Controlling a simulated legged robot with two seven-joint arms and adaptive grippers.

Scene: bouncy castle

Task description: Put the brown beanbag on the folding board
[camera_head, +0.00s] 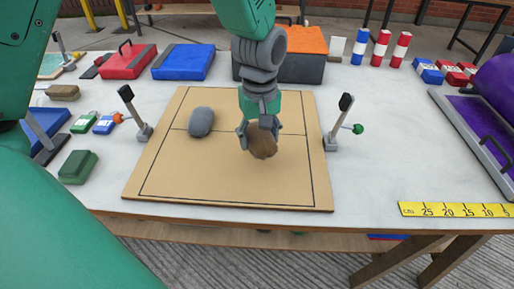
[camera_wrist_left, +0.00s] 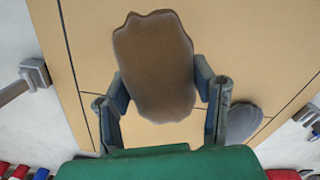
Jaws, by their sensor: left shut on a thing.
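The brown beanbag (camera_head: 262,141) is between the fingers of my left gripper (camera_head: 259,136), over the right half of the folding board. It also shows large in the left wrist view (camera_wrist_left: 154,68), with a finger on each side. My left gripper is shut on it. I cannot tell whether the beanbag touches the board. The tan folding board (camera_head: 225,180) lies flat on the table, with a dark border line. A grey beanbag (camera_head: 201,122) lies on its left half, and also shows in the left wrist view (camera_wrist_left: 243,122). My right gripper is not in view.
Black-handled clamps stand at the board's left (camera_head: 135,112) and right (camera_head: 339,122) edges. A green beanbag (camera_head: 78,167) lies at the left. A yellow ruler (camera_head: 455,210) lies at the front right.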

